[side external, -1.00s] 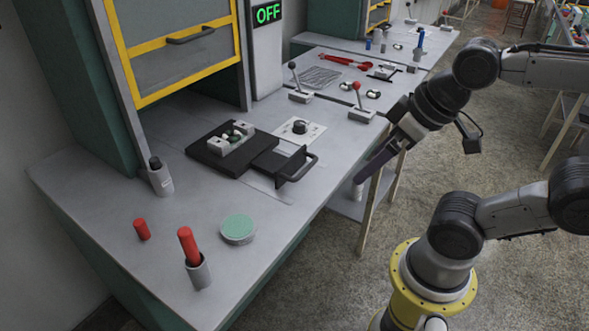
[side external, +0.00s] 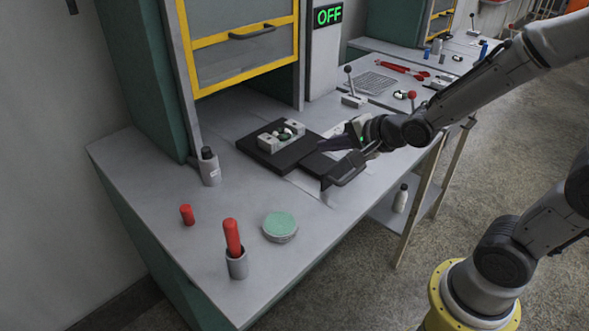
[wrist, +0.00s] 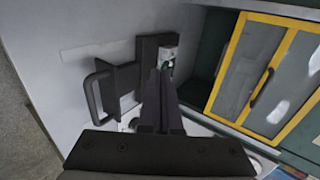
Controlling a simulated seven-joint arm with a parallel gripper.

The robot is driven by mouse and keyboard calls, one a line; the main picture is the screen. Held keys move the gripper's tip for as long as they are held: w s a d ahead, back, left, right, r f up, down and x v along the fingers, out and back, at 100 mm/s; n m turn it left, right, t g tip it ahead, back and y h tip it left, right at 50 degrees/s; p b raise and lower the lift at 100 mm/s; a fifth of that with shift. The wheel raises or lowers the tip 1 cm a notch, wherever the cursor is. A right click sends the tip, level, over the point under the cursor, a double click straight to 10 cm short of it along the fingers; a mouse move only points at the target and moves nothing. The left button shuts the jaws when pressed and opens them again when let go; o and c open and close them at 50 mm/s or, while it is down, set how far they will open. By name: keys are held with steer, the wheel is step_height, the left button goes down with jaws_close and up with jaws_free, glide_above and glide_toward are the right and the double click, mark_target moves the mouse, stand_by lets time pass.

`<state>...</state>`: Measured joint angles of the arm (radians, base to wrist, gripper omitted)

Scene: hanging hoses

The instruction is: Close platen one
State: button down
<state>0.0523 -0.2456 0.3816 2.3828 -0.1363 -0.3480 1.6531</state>
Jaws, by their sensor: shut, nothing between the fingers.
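A black platen (side external: 273,150) lies on the grey bench below a yellow-framed door. It carries a light fixture block (side external: 281,135) with a small green part. A black slide with a U-shaped handle (side external: 346,172) sticks out toward the bench's front edge; the handle also shows in the wrist view (wrist: 92,97). No label tells which platen is number one. My gripper (side external: 322,146) is shut and empty, its long dark fingers over the slide beside the handle. In the wrist view, the fingers (wrist: 161,73) point toward the fixture. I cannot tell whether they touch the slide.
The yellow-framed door (side external: 243,50) stands raised behind, beside an OFF sign (side external: 328,15). A black-knobbed lever (side external: 351,88) and a red-knobbed lever (side external: 411,98) are farther right.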

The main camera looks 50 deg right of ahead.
mark_target(248, 145)
steer(key=shift+g, duration=0.8)
steer(key=w+f, duration=0.2)
steer(key=f, duration=0.2)
steer(key=w+f, duration=0.2)
steer(key=f, duration=0.3)
steer(key=w+f, duration=0.3)
steer(key=f, duration=0.1)
steer(key=shift+d+f, duration=0.2)
steer(key=shift+d, duration=0.05)
steer(key=shift+w+r, duration=0.15)
steer(key=shift+w, duration=1.7)
steer(key=w, duration=1.7)
steer(key=shift+w, duration=0.3)
steer(key=shift+s, duration=0.15)
